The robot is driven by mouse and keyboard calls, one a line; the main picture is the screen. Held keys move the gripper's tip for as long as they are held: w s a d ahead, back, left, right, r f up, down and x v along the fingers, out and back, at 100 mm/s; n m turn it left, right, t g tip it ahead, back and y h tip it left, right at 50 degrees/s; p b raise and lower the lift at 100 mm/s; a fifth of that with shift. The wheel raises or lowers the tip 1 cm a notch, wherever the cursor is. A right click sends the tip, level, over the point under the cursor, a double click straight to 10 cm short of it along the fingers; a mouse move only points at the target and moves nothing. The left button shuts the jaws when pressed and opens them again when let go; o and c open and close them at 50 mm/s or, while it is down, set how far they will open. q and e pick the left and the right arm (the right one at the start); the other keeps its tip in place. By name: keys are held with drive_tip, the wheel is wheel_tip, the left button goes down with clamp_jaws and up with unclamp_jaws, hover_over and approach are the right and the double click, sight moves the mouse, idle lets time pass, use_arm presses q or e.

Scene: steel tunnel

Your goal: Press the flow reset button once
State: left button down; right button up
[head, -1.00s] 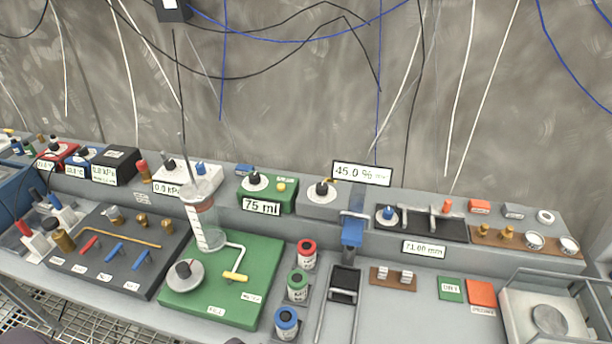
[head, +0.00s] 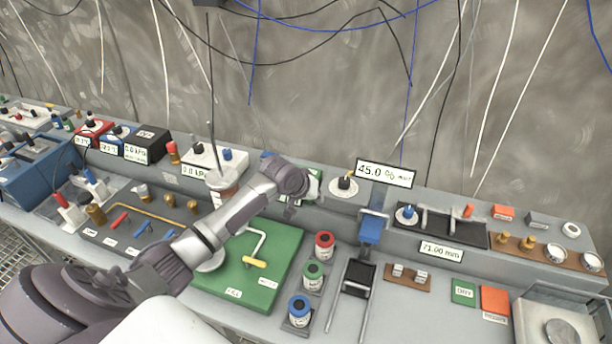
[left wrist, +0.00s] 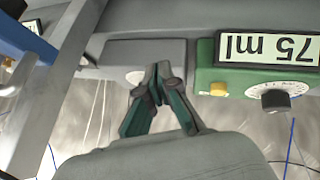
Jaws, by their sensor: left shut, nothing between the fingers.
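The green meter box with the "75 ml" display shows in the left wrist view (left wrist: 205,72), upside down. It has a yellow button (left wrist: 218,89) and a white dial with a black knob (left wrist: 275,99). No "flow reset" lettering is readable. My left gripper (left wrist: 160,72) is shut and empty, in front of a grey box (left wrist: 115,55), to the picture left of the yellow button and apart from it. In the head view my left gripper (head: 294,198) covers most of the green box (head: 316,184), hiding its button and display. My right gripper is not in view.
A grey box with a knob and "45.0 %" display (head: 384,172) stands to the right of the green box. Below my arm is a green board (head: 285,255) with a yellow-handled pipe. Three capped bottles stand nearby.

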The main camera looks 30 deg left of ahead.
use_arm(q)
drive_tip(key=w+a+r+n+t, duration=0.2)
drive_tip(key=w+a+r+n, duration=0.1)
drive_tip(key=w+a+r, duration=0.4)
wheel_tip(320, 180, up, 3)
drive_tip(key=a, duration=0.2)
drive_tip(key=shift+w+a+n+y, duration=0.15)
drive_tip(key=shift+a+n+y, duration=0.15)
drive_tip(key=shift+n, duration=0.1)
drive_tip(key=shift+f, duration=0.15)
wheel_tip(320, 180, down, 7)
drive_tip(key=b, duration=0.7)
drive_tip(key=shift+b, duration=0.3)
drive_tip(key=shift+f, duration=0.85)
drive_tip(key=shift+f, duration=0.15)
